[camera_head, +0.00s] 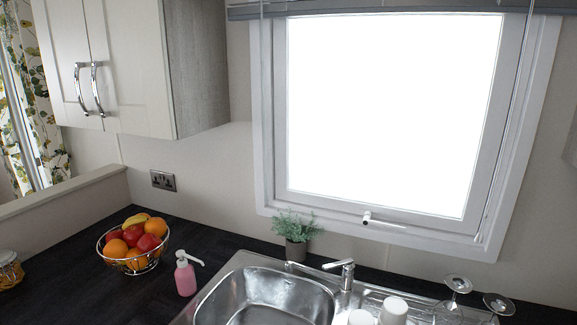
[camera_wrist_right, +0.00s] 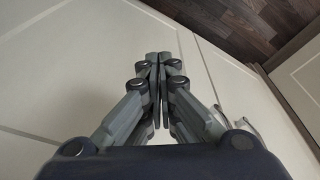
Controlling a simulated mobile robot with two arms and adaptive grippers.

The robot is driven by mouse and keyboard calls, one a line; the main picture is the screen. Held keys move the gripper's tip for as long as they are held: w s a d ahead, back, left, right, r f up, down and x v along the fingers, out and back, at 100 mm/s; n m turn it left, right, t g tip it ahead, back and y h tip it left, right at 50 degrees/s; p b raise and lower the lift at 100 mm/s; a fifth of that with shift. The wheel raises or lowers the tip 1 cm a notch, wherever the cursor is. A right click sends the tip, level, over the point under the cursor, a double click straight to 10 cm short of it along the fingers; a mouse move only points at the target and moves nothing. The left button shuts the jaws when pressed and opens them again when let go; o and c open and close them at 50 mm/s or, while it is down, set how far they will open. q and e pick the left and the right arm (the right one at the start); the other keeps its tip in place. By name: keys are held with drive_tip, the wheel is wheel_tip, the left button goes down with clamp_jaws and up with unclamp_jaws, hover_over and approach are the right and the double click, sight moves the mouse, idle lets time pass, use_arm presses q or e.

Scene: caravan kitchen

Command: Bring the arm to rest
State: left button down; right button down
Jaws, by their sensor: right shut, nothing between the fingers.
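My right gripper (camera_wrist_right: 158,62) shows in the right wrist view. Its fingers are pressed together with nothing between them. It points along pale cabinet doors (camera_wrist_right: 70,75), with the dark wood floor (camera_wrist_right: 230,22) beyond the fingertips. A metal handle (camera_wrist_right: 240,122) on a door is partly hidden behind the right finger linkage. Whether the gripper touches a door cannot be told. Neither of my arms shows in the head view, and my left gripper is in neither view.
In the head view, a dark worktop (camera_head: 75,240) holds a fruit basket (camera_head: 132,243), a pink soap bottle (camera_head: 186,275), a potted plant (camera_head: 296,235) and a steel sink (camera_head: 265,300). Upturned glasses (camera_head: 455,290) and white cups (camera_head: 394,310) stand right of the tap (camera_head: 345,272). A wall cabinet (camera_head: 130,60) hangs upper left.

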drive_tip(key=s+d+f+b, duration=0.1)
drive_tip(key=s+f+b, duration=0.1)
drive_tip(key=s+f, duration=0.4)
drive_tip(key=s+d+f+g+b, duration=0.1)
drive_tip(key=s+f, duration=0.5)
drive_tip(key=f, duration=0.7)
drive_tip(key=s+d+f+b, duration=0.1)
drive_tip(key=s+f+b, duration=0.1)
drive_tip(key=s+f, duration=0.4)
wheel_tip(320, 180, down, 4)
drive_tip(key=shift+s+d+r+g+b, duration=0.15)
drive_tip(key=shift+s+r+g+b, duration=0.15)
drive_tip(key=shift+s+b, duration=0.1)
